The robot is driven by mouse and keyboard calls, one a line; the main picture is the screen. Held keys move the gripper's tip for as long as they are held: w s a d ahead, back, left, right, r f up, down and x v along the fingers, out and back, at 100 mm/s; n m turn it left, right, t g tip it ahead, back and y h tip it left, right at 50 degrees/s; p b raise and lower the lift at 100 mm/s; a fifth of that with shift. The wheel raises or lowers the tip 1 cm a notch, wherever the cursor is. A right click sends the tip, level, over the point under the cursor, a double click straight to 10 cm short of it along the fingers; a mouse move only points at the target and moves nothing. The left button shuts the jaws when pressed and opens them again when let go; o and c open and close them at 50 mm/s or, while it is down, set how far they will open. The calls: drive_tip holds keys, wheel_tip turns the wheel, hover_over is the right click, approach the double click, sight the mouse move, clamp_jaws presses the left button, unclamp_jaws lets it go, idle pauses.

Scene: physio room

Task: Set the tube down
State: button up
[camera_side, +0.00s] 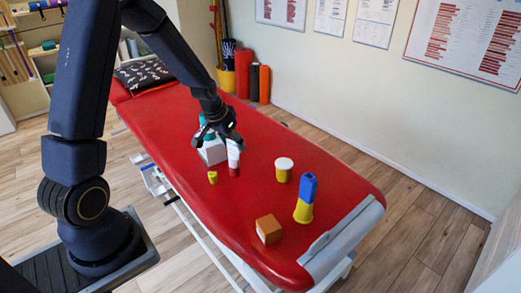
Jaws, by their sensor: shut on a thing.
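The tube (233,155) is white with a red end pointing down. It is roughly upright over the red treatment table (155,126). My gripper (231,142) is shut on its upper part from above. The red end is close in colour to the table top, and I cannot tell whether it touches the surface.
A small yellow piece (212,177) is in front. A white-lidded yellow jar (283,175), a blue-and-yellow bottle (306,190) and an orange-brown block (269,229) stand to the right.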

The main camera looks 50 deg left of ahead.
drive_tip(key=s+d+r+m, duration=0.15)
drive_tip(key=s+d, duration=0.25)
drive_tip(key=d, duration=0.6)
drive_tip(key=w+f+m, duration=0.1)
drive_tip(key=w+f, duration=1.2)
drive_tip(key=w, duration=0.1)
drive_tip(key=shift+a+h, duration=0.4)
drive_tip(key=shift+w+f, duration=0.1)
drive_tip(key=shift+f, duration=0.1)
drive_tip(key=o, duration=1.5)
